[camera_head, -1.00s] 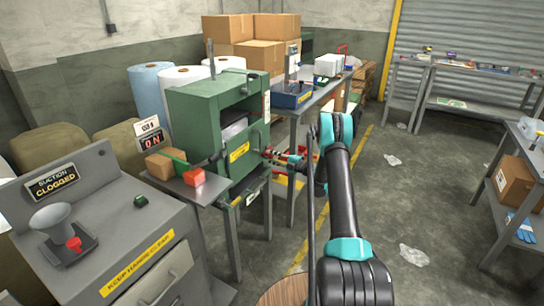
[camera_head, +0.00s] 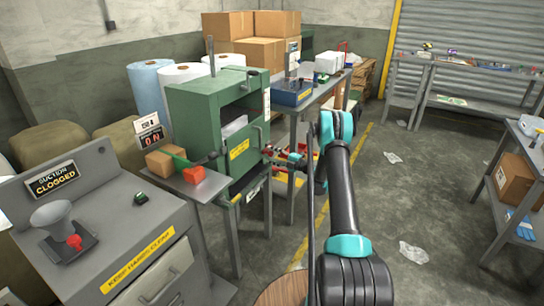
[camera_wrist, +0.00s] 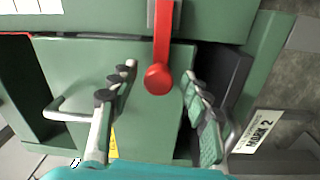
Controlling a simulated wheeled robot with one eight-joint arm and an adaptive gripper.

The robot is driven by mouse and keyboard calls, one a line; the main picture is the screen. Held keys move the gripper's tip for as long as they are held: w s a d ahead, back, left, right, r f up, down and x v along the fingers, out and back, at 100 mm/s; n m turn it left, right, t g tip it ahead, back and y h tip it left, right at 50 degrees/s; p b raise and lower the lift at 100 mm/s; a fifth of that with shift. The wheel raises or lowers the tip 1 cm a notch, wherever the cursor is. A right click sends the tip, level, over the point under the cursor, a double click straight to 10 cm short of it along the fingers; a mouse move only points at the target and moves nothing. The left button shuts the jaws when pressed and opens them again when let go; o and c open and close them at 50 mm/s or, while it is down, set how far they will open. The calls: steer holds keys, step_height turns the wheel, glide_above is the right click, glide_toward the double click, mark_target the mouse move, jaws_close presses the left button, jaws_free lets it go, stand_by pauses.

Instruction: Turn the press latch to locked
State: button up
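The press is a green metal cabinet (camera_head: 190,108) left of centre in the head view. Its green front (camera_wrist: 150,120) fills much of the wrist view. The press latch is a red lever with a round knob end (camera_wrist: 159,77), hanging down from a grey mount at the top of the wrist view. My gripper (camera_wrist: 161,74) is open, one finger on each side of the red knob, with visible gaps; whether it reaches the knob's depth I cannot tell.
A grey shelf (camera_head: 205,190) with a red block and a cardboard box juts from the press's left. A grey cabinet (camera_head: 135,225) stands at front left. The floor (camera_head: 410,190) to the right is mostly clear.

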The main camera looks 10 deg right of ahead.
steer(key=v, duration=1.2)
steer(key=shift+f, duration=0.1)
steer(key=s+a+r+m+g+h, duration=0.3)
steer(key=s+a+r+m, duration=0.3)
steer(key=s, duration=0.3)
steer(key=s+a+r+m+g+h, duration=0.2)
steer(key=s+a+r+m+h, duration=0.2)
steer(key=s+r+m, duration=0.4)
steer(key=s+d+f+m+h, duration=0.1)
steer(key=s+m, duration=0.3)
steer(key=s, duration=0.6)
steer(key=s+d+f+m+g+h, duration=0.1)
steer(key=s+d+m+h, duration=0.2)
steer(key=s, duration=0.8)
steer(key=s+d+f+m+h, duration=0.1)
steer(key=s+d+m+h, duration=0.2)
steer(key=s+m, duration=0.3)
steer(key=s, duration=0.4)
steer(key=shift+s+f+g+h, duration=0.15)
steer(key=shift+f+g+h, duration=0.15)
steer(key=shift+f+h, duration=0.1)
